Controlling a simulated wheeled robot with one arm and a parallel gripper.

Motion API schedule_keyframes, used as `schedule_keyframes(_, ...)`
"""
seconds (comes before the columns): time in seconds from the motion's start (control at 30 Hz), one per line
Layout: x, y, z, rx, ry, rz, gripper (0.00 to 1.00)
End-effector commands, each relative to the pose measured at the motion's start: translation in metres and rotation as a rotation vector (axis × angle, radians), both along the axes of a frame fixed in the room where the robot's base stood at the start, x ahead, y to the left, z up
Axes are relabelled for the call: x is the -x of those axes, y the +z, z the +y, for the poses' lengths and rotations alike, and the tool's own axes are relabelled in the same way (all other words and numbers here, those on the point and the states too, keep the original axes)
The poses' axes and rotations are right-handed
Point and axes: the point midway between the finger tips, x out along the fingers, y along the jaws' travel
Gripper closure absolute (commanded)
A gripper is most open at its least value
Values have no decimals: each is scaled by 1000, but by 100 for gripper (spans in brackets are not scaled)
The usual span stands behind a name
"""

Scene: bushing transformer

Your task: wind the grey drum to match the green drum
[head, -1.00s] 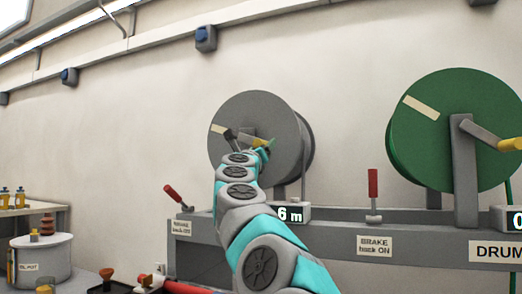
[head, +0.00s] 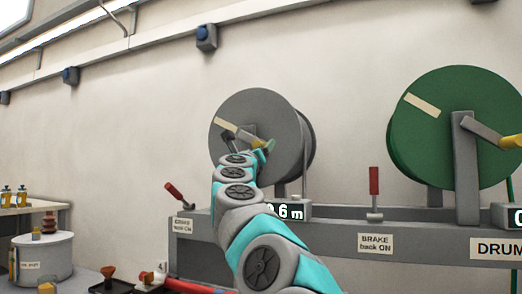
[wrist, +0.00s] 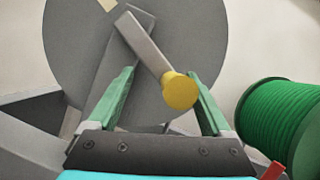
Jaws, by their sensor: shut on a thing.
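The grey drum (head: 258,110) stands behind my arm, with a pale tape strip (head: 225,125) at its upper left. In the wrist view it fills the upper middle (wrist: 75,50). Its crank arm (wrist: 145,45) slants down to the right to a yellow knob (wrist: 180,91). My gripper (wrist: 164,72) has its green fingers on either side of this knob and is shut on it. In the head view my gripper (head: 264,147) is small and the knob is mostly hidden. The green drum (head: 450,115) has a slanted pale strip (head: 422,107) at its upper left.
The grey drum's red brake lever (head: 177,194) leans left; the green drum's lever (head: 374,190) stands upright. A display (head: 290,212) by the grey drum shows ".6 m", its left part hidden by my arm. A white pot (head: 40,260) stands at lower left.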

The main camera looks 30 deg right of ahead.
Motion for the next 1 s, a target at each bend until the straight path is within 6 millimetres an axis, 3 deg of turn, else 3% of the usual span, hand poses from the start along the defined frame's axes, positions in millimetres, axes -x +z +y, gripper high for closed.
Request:
schedule_keyframes(0.57,48,-23,41,-1,-1,-6,37)
schedule_keyframes(1.0,52,-24,44,0,-4,-5,37)
